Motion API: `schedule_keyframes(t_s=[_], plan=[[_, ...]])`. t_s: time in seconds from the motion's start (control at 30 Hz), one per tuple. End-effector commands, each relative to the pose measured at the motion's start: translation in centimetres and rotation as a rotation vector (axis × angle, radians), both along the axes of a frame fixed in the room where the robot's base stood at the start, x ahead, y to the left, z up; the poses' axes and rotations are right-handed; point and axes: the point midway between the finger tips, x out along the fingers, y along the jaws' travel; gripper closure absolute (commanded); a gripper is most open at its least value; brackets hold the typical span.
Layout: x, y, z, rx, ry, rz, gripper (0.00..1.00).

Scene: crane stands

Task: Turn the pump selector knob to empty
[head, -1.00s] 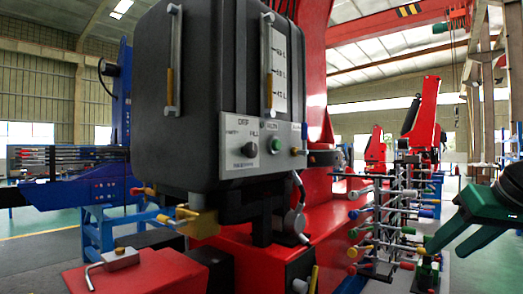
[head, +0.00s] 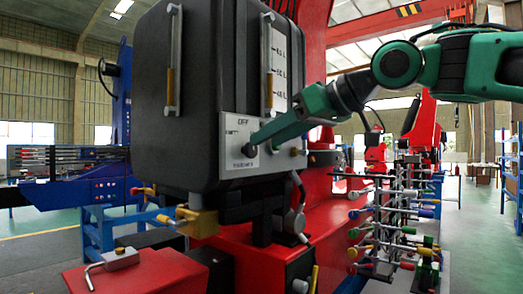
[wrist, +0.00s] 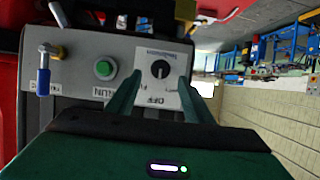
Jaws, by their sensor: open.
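The pump selector knob (wrist: 160,69) is a round black knob on a white label plate (wrist: 158,52) in the wrist view, which shows the plate upside down. A pale mark on the knob appears to point toward the OFF label. In the head view the plate (head: 235,128) shows OFF on top and a small word at left; my gripper largely covers the knob. My gripper (wrist: 160,76) is open. Its two green fingers appear on either side of the knob in the wrist view, without clear contact. My gripper (head: 262,137) is close to the plate in the head view.
A green push button (wrist: 105,68) and a blue-tipped lever (wrist: 44,68) are beside the knob. The black tank (head: 185,100) carries the panel. Coloured levers (head: 375,235) stand at lower right, and a yellow valve block (head: 200,222) is below the tank.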

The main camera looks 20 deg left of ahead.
Motion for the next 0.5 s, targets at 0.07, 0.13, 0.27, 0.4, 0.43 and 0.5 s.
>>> schedule_keyframes(t_s=[0.07,0.13,0.27,0.4,0.43,0.5], plan=[[0.5,1.3,-0.6,-0.002,0.001,0.002,0.53],[0.8,2.2,-1.0,-0.002,0.001,0.002,0.53],[1.4,3.4,-1.5,0.000,-0.001,0.001,0.53],[1.7,4.1,-1.8,0.000,-0.001,0.000,0.53],[1.7,4.2,-1.9,0.000,-0.001,0.000,0.53],[1.8,4.3,-1.9,0.000,-0.001,0.000,0.53]])
